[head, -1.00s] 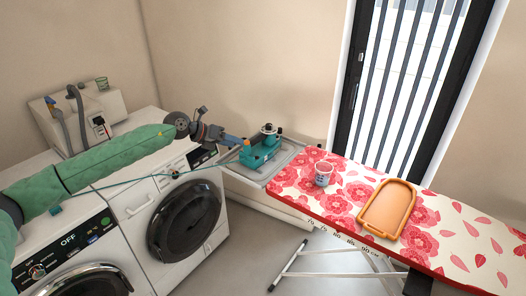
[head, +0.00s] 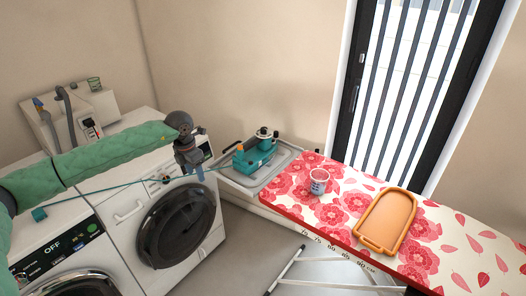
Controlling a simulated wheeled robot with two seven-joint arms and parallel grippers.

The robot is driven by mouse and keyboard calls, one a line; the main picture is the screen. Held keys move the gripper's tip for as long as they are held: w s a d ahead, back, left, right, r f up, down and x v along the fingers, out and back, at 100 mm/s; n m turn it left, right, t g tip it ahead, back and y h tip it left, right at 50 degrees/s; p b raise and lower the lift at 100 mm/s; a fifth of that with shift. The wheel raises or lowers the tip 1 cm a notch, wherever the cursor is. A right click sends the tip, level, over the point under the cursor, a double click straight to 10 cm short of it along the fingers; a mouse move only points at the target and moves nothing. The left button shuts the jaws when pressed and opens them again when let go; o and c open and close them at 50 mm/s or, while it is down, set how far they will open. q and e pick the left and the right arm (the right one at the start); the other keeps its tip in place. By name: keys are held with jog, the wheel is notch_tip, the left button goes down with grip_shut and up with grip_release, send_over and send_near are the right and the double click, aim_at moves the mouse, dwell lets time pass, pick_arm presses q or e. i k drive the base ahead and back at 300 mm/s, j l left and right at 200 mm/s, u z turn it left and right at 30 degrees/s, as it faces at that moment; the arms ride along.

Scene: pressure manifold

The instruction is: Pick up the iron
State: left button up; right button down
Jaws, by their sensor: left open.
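The iron (head: 252,161) appears to be the teal body with a dark top and an orange part at its left. It rests on the grey tray (head: 285,168) at the left end of the ironing board. A thin teal cord runs left from it, across the washing machines, to a small teal plug (head: 40,214). My left gripper (head: 199,174) is open and empty, pointing down in front of the right washing machine's top edge. It is left of the iron and apart from it. The cord passes near or behind the fingertips; I cannot tell if they touch. My right gripper is not in view.
The floral ironing board (head: 345,190) bears a clear cup (head: 319,181) and an orange tray (head: 387,220). A barred window is at the back right.

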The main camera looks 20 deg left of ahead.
aim_at(255, 153)
jog(key=i+l, duration=0.35)
jog(key=i, duration=0.2)
jog(key=i+l, duration=0.35)
jog(key=i, duration=0.25)
